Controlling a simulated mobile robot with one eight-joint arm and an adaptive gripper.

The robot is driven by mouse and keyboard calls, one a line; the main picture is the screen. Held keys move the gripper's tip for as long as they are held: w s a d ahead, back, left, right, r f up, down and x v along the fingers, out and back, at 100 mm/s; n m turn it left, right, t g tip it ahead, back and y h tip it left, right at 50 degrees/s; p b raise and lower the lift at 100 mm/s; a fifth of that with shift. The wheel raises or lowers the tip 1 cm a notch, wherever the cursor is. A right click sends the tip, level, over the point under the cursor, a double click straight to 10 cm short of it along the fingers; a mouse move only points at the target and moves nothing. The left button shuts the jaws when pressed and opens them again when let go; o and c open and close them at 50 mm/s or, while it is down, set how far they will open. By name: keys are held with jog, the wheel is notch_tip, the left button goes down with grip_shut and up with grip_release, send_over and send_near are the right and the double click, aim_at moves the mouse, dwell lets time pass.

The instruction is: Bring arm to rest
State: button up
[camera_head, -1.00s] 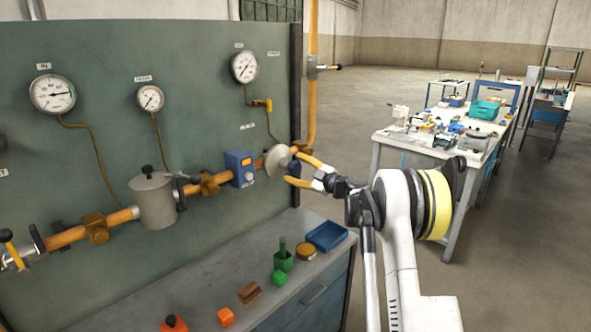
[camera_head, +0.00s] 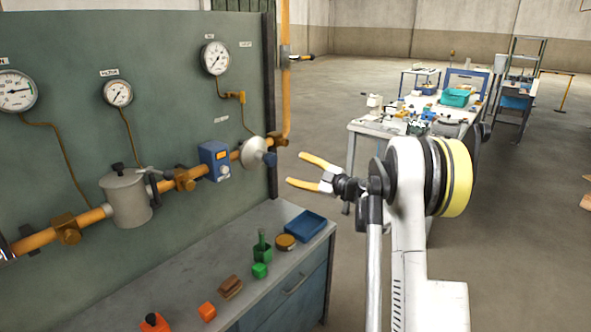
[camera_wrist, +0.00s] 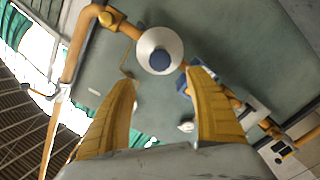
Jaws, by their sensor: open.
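My gripper (camera_head: 305,171) has two yellow fingers that are spread open with nothing between them. In the head view it is to the right of the green panel (camera_head: 180,95), clear of the round grey regulator (camera_head: 254,153) with its dark blue knob. In the wrist view the fingers (camera_wrist: 160,95) point toward the panel, and the regulator (camera_wrist: 150,42) with its blue knob lies ahead, between and beyond the fingertips. The gripper does not touch it in the head view.
An orange pipe (camera_head: 285,95) rises at the panel's right edge. A cluttered worktable (camera_head: 385,128) stands behind my arm. Open floor lies between.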

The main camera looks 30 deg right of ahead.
jog(key=s+a+r+m+g, duration=0.25)
jog(key=s+a, duration=0.35)
jog(key=a, duration=0.5)
jog(key=s+a+r+m+g, duration=0.15)
jog(key=s+a+g, duration=0.3)
jog(key=a, duration=0.75)
jog(key=s+a+f+m+g+h, duration=0.2)
jog(key=s+a+m+h, duration=0.3)
jog(key=s, duration=0.8)
jog(key=s+f+m, duration=0.2)
jog(key=s, duration=0.6)
jog(key=s+a+f+m+h, duration=0.1)
jog(key=s+f, duration=0.2)
jog(key=s, duration=0.4)
jog(key=shift+s+f+m+g, duration=0.3)
jog(key=shift+s+m+g, duration=0.05)
jog(key=shift+m+g, duration=0.05)
